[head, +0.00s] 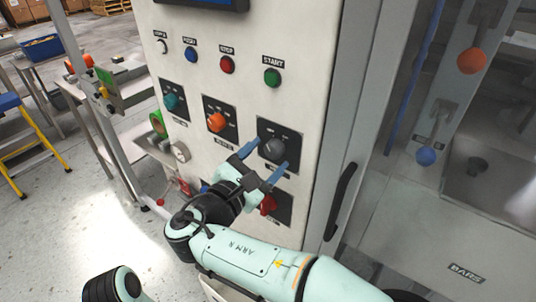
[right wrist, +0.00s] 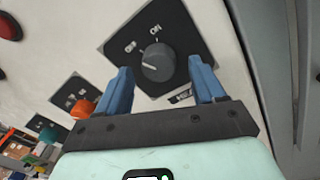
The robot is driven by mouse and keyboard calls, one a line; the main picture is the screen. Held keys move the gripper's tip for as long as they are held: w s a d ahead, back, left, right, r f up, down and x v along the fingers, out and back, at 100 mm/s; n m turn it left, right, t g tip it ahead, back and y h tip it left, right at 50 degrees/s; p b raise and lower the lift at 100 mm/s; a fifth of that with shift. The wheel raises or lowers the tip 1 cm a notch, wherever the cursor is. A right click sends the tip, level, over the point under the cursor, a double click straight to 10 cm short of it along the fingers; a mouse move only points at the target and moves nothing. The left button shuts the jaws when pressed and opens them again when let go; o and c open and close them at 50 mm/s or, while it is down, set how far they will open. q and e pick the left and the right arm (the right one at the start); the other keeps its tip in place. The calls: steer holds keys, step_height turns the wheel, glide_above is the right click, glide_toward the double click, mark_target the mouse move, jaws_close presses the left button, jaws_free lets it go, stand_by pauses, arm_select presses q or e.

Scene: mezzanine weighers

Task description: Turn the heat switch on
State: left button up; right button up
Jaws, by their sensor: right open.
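A dark grey rotary knob (head: 273,149) sits on a black square plate on the white panel. In the right wrist view the knob (right wrist: 157,63) has OFF and ON marks, and its pale pointer line points left, nearer the OFF side. The small label under its plate is partly hidden, so I cannot read whether it says heat. My right gripper (head: 265,161) is open, its blue fingers reaching toward the panel on either side of the knob. In the right wrist view the gripper (right wrist: 160,70) shows nothing held, with space between fingers and knob. My left gripper is out of sight.
An orange knob (head: 217,121) and a teal knob (head: 171,101) sit left of the grey one; a red knob (head: 267,205) is below. A green START button (head: 272,77) and a red STOP button (head: 227,65) are above. A black door handle (head: 341,200) stands to the right.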

steer(key=shift+x, duration=0.75)
steer(key=c, duration=1.1)
steer(key=shift+o, duration=0.2)
